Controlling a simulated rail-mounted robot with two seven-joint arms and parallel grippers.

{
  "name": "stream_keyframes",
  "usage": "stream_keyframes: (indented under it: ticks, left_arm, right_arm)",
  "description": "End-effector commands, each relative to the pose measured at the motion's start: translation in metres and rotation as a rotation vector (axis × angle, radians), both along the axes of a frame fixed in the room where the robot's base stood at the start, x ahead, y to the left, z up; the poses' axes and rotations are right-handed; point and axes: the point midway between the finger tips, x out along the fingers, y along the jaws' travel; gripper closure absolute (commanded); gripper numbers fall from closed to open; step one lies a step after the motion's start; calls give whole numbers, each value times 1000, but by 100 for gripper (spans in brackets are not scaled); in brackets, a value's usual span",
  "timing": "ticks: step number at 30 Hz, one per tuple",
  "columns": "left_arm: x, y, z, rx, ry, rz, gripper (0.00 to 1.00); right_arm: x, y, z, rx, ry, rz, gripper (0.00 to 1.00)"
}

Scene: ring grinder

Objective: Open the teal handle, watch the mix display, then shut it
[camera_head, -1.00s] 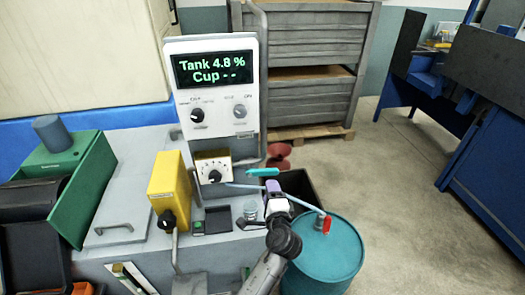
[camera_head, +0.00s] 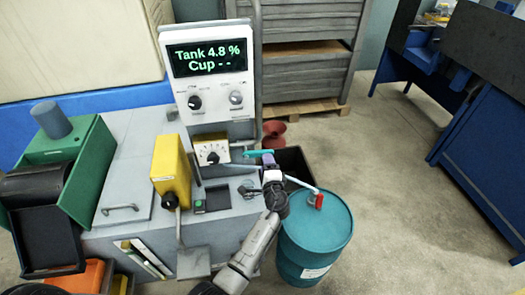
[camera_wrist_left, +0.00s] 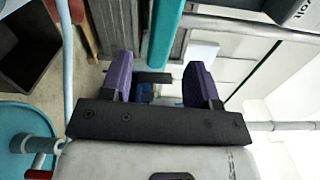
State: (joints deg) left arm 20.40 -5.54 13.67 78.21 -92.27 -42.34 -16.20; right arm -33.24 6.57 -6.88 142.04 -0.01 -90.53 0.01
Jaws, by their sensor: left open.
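The teal handle (camera_head: 258,154) sticks out on a pipe to the right of the yellow-framed dial, above the machine top. It also shows in the left wrist view (camera_wrist_left: 165,32), at the top, just beyond my fingers. The mix display (camera_head: 208,57) reads "Tank 4.8 %" and "Cup - -". My left gripper (camera_head: 268,160) is right by the handle in the head view; whether it touches cannot be told. In the left wrist view the purple fingers (camera_wrist_left: 160,85) are apart with nothing between them. My right gripper is not in view.
A teal drum (camera_head: 316,240) with a red-handled tap (camera_head: 317,200) stands right of my left arm. A dark bin (camera_head: 290,165) is behind it. A yellow box (camera_head: 170,170) with a lever stands left of the dial (camera_head: 211,152). Open floor lies to the right.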

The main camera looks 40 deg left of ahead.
Motion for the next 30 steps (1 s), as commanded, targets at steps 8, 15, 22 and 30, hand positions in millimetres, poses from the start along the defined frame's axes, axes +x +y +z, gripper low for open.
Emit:
stream_keyframes:
  ticks: [8,15,22,30]
  left_arm:
    - [28,39,0,1,1,2,45]
    - [41,57,-1,1,1,1,45]
    - [45,62,0,1,1,1,45]
    - [45,62,0,1,1,1,48]
  right_arm:
    - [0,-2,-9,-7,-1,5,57]
    - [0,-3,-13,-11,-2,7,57]
    - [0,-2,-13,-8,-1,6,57]
    - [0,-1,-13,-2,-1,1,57]
